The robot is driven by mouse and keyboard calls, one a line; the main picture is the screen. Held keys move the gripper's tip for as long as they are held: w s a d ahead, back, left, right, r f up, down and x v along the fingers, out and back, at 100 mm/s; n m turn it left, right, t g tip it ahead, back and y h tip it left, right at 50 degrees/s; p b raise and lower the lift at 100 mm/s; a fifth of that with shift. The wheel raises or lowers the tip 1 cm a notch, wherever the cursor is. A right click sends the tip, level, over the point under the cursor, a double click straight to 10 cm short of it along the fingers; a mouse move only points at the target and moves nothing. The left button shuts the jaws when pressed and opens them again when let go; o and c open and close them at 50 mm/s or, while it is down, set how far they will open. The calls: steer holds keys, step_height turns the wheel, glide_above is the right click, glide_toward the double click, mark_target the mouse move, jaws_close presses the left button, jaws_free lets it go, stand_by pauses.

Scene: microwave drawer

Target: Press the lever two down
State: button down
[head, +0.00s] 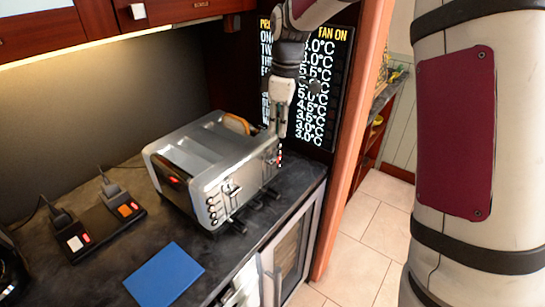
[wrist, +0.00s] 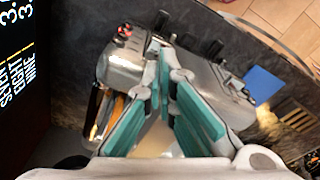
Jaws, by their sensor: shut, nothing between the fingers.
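A silver toaster (head: 195,155) stands on the dark counter, with toast (head: 238,122) showing in its far slot. Black levers (head: 238,226) and knobs line its front face. The wrist view also shows the toaster (wrist: 120,68), a black lever (wrist: 163,19) and another lever (wrist: 213,48). I cannot tell which is lever two, or how far down each lever stands. My gripper (head: 281,133) is shut and empty, pointing down by the toaster's far front corner. In the wrist view my gripper's fingertips (wrist: 166,58) overlap the toaster's front edge; contact is not clear.
A blue board (head: 165,275) lies on the counter in front of the toaster. A power strip (head: 100,225) with plugs lies to the left. A dark panel with temperature text (head: 312,90) and a wooden post (head: 352,130) stand behind my gripper.

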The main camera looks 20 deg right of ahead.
mark_target(273, 159)
steer(key=shift+f, duration=0.15)
steer(key=f, duration=0.2)
steer(key=f+b, duration=0.1)
steer(key=f, duration=0.1)
steer(key=f+b, duration=0.1)
steer(key=f, duration=0.1)
steer(key=shift+w+a+f, duration=0.15)
steer(key=shift+a+f, duration=0.05)
steer(key=shift+a, duration=0.15)
steer(key=shift+f+b, duration=0.15)
steer(key=shift+b, duration=0.15)
step_height(273, 159, down, 7)
steer(key=shift+f+b, duration=0.1)
steer(key=shift+b, duration=0.8)
steer(key=d+p, duration=0.1)
steer(key=s+d+r+p, duration=0.1)
steer(key=shift+s+d+r, duration=0.15)
steer(key=shift+s+d, duration=0.1)
steer(key=shift+d, duration=0.05)
steer(key=shift+r, duration=0.1)
